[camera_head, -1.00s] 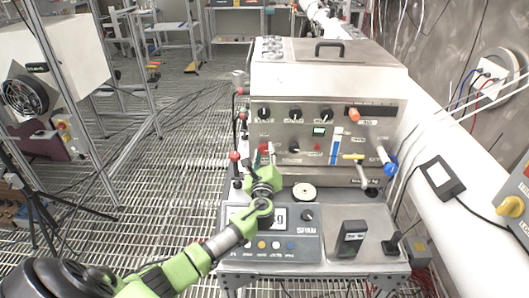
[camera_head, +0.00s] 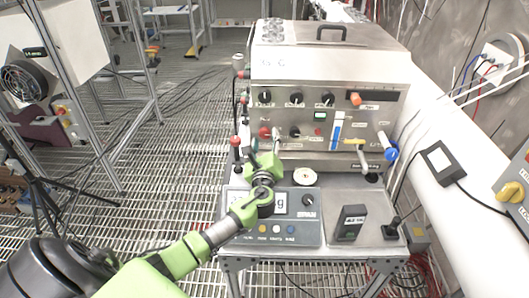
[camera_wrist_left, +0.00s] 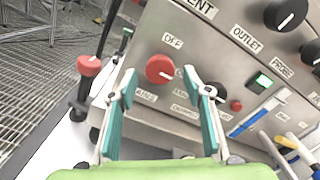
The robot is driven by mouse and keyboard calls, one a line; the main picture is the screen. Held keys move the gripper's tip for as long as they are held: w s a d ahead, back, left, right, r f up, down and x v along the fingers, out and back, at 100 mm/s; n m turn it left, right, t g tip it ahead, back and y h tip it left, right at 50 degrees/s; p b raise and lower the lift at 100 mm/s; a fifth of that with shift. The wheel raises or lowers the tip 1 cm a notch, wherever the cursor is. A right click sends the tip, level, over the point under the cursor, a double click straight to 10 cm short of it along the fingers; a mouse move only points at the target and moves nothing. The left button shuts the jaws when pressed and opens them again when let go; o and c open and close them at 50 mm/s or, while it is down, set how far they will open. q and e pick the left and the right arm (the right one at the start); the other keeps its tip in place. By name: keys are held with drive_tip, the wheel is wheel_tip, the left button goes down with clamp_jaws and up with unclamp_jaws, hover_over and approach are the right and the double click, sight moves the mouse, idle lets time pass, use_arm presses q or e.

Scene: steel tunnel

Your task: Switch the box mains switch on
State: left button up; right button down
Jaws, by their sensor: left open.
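The box mains switch is a red round knob (camera_wrist_left: 160,69) on the lower left of the steel box's front panel. An "OFF" label sits above it, and its white mark points to the lower right. It also shows small in the head view (camera_head: 265,132). My left gripper (camera_wrist_left: 162,86) is open and empty, with its two teal fingers on either side of the knob in the wrist view. I cannot tell whether the fingers touch it. In the head view the left gripper (camera_head: 265,150) is in front of the panel's lower left. My right gripper is not in view.
The steel box (camera_head: 330,70) carries several black knobs, a lit green display (camera_wrist_left: 260,82) and a blue-and-white gauge (camera_head: 337,128). A red-topped lever (camera_wrist_left: 88,66) stands left of the knob. A scale (camera_head: 273,232) and a black handheld device (camera_head: 350,222) occupy the table front.

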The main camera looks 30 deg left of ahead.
use_arm(q)
drive_tip(key=v, duration=1)
drive_tip(key=shift+s+d, duration=0.2)
drive_tip(key=shift+s, duration=0.05)
drive_tip(key=shift+f, duration=0.1)
